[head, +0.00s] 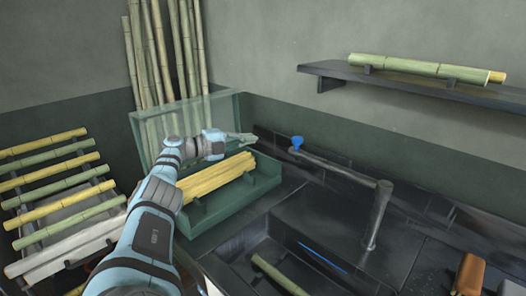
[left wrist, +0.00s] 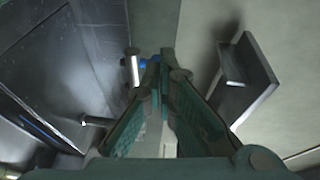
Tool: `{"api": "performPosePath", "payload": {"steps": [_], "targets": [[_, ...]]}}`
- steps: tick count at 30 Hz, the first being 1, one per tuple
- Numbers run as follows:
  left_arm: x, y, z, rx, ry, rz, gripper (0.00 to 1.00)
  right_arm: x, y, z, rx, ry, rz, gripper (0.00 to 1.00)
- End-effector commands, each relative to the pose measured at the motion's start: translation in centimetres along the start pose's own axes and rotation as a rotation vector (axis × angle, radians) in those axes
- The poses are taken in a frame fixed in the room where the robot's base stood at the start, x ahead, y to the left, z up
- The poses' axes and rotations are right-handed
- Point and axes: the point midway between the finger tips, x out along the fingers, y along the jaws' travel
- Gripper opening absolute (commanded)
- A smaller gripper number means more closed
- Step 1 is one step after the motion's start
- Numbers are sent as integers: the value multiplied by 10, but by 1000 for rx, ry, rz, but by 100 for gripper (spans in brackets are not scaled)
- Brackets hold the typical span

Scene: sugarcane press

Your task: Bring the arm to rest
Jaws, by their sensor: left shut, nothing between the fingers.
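My left arm comes in from the lower left in the head view. Its gripper (head: 244,138) is above the back right part of a green case (head: 225,207) that holds yellow cane pieces (head: 218,178). The gripper is shut and empty, apart from the cane below it. In the left wrist view the green fingers (left wrist: 165,58) converge at their tips, with the blue-tipped faucet-like lever beyond them. My right gripper is not in view.
A grey lever with a blue knob (head: 297,142) stands right of the gripper. A dark sink-like basin (head: 270,245) holds a cane piece (head: 278,274). A wall shelf (head: 420,86) carries green cane (head: 420,67). A cane rack (head: 62,205) stands left. Tall bamboo poles (head: 165,50) lean behind.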

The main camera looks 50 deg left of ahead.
Motion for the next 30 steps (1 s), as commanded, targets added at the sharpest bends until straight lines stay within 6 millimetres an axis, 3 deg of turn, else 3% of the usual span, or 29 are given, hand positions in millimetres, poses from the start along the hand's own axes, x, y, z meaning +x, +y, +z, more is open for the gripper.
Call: {"api": "performPosePath", "payload": {"steps": [1, 3, 15, 17, 24, 30], "targets": [[-4, 4, 4, -1, -3, -6, 0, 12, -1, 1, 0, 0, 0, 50], [-8, 4, 6, -4, -2, -4, 0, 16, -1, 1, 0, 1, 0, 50], [-12, -1, 7, -5, 1, 1, 0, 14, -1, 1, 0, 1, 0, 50], [-12, -7, 6, -5, 1, 1, 0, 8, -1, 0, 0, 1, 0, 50], [-16, -56, 2, -5, 1, 1, 0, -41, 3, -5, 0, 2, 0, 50], [-18, -79, 0, -5, 1, 1, 0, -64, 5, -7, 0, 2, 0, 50]]}}
